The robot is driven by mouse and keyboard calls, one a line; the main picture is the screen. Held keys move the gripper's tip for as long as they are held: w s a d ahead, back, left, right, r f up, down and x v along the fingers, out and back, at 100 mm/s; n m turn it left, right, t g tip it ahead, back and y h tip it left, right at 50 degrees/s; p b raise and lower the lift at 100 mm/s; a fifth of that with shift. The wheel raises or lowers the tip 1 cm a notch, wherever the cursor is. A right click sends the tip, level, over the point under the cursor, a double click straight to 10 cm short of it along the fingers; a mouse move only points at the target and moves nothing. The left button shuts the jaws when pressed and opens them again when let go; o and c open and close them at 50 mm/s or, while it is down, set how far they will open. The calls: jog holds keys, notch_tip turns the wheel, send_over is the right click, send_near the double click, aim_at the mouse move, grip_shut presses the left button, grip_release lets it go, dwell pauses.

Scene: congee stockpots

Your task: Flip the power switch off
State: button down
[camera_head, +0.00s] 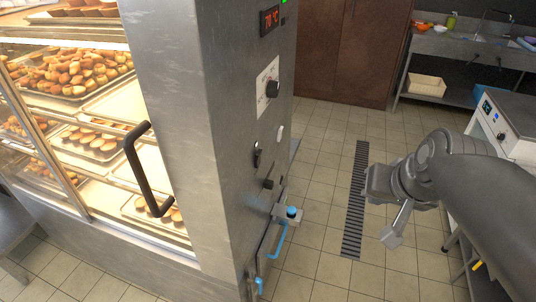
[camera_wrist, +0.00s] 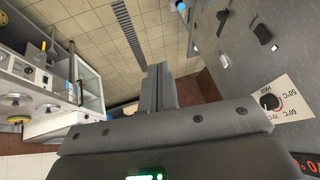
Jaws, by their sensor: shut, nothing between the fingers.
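The power switch, seemingly the small dark toggle (camera_head: 257,155), sits on the grey side panel of the heated display cabinet (camera_head: 215,130), below a dial (camera_head: 271,88). Which way its lever points is too small to tell. In the wrist view the switch (camera_wrist: 262,32) is at the upper right, beyond the upside-down dial (camera_wrist: 270,102). My gripper (camera_head: 391,238) is shut and empty, out to the right of the panel and well apart from it. In the wrist view its fingers (camera_wrist: 158,90) point away over the floor.
A red display (camera_head: 269,20) reads about 70 °C. A pale fitting (camera_head: 280,133), dark knob (camera_head: 268,184) and protruding blue-handled fitting (camera_head: 279,240) are near the switch. Tiled floor with a drain grate (camera_head: 355,205) lies open between.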

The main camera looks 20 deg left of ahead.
jog(key=w+a+y, duration=0.1)
jog(key=w+a, duration=0.4)
jog(key=a, duration=0.4)
jog(key=w+a+f+y, duration=0.1)
jog(key=w+a+y, duration=0.1)
jog(key=w+a, duration=0.4)
jog(key=a, duration=0.3)
jog(key=shift+w+a+f+g, duration=0.2)
jog(key=shift+f+g, duration=0.05)
jog(key=shift+g, duration=0.05)
send_near(259, 159)
jog(key=w+a+f, duration=0.1)
jog(key=w+f, duration=0.3)
jog(key=f, duration=0.1)
jog(key=shift+a+f, duration=0.2)
jog(key=shift+a, duration=0.2)
jog(key=shift+w, duration=0.1)
